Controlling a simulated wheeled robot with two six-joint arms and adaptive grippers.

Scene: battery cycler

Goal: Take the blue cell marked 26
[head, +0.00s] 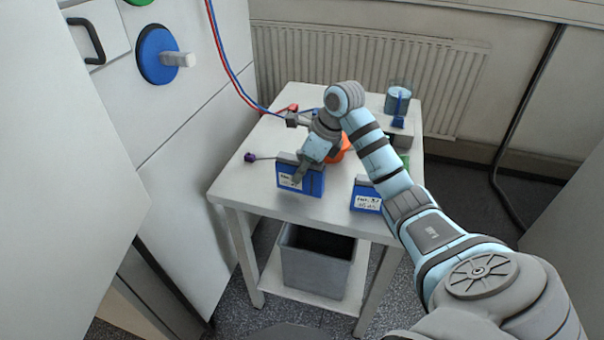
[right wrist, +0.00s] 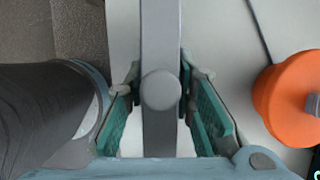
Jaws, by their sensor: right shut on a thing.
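A blue cell (head: 286,184) with a grey top and a white label stands upright near the table's front left. Its label is partly covered by my gripper and too small to read. My right gripper (head: 300,172) reaches down onto it and is shut on it. In the right wrist view, the teal pads of the right gripper (right wrist: 160,85) sit on both sides of the cell's grey top (right wrist: 161,130). A second blue cell (head: 366,196) with a white label stands to the right, partly behind my arm; its number is not clearly legible. My left gripper is not in view.
An orange round thing (head: 342,150) is close behind the gripper and shows in the right wrist view (right wrist: 288,98). A purple-ended lead (head: 250,157) lies left on the table (head: 237,186). A beaker (head: 399,94) stands at the back right. A grey bin (head: 315,264) is below.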

